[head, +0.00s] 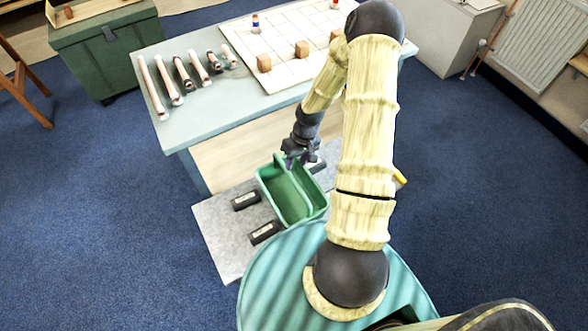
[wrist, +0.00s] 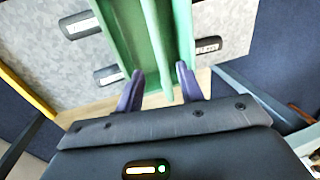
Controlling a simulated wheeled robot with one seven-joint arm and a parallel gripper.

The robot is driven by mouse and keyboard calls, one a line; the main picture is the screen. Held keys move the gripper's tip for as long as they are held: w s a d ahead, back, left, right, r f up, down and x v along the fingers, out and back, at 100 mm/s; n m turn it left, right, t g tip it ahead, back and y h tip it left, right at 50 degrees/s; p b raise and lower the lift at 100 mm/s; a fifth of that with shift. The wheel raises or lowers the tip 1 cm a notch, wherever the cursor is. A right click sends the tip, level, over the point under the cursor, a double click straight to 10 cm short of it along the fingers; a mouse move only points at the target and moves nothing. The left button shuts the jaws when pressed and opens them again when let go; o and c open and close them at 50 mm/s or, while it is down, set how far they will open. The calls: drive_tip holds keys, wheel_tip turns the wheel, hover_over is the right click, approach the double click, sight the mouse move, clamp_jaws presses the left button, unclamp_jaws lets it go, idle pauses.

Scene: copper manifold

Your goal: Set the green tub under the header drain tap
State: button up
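The green tub (head: 268,190) sits on a grey speckled board in front of the workbench in the head view. It is an open box with a raised green bar along its middle. It fills the top centre of the wrist view (wrist: 115,30). My gripper (head: 297,158) is at the tub's far end. In the wrist view its two dark fingers (wrist: 160,75) are apart, with the green bar between them and a gap on each side. I cannot tell how far above the bar they are. I cannot make out the header drain tap in either view.
Dark labelled blocks (head: 245,201) lie on the grey board (head: 222,238) around the tub. The workbench (head: 190,122) holds several pipe pieces (head: 168,80) and a white gridded board (head: 290,72). A green chest (head: 107,50) stands left, a radiator (head: 545,40) right. Blue carpet is clear both sides.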

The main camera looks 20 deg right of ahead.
drive_tip(key=shift+d+r, duration=0.1)
drive_tip(key=shift+r, duration=0.3)
drive_tip(key=s+a+r+t, duration=0.1)
drive_tip(key=s+a+r, duration=0.2)
drive_tip(key=r, duration=0.5)
drive_tip(key=s+a+r+t+h, duration=0.1)
drive_tip(key=s+a+r, duration=0.2)
drive_tip(key=r, duration=0.5)
drive_tip(key=s+a+r+h, duration=0.1)
drive_tip(key=s+a+r, duration=0.3)
drive_tip(key=r, duration=0.5)
drive_tip(key=shift+s+m+t, duration=0.4)
drive_tip(key=shift+s, duration=0.15)
drive_tip(key=shift+w+d, duration=0.1)
drive_tip(key=shift+c, duration=0.2)
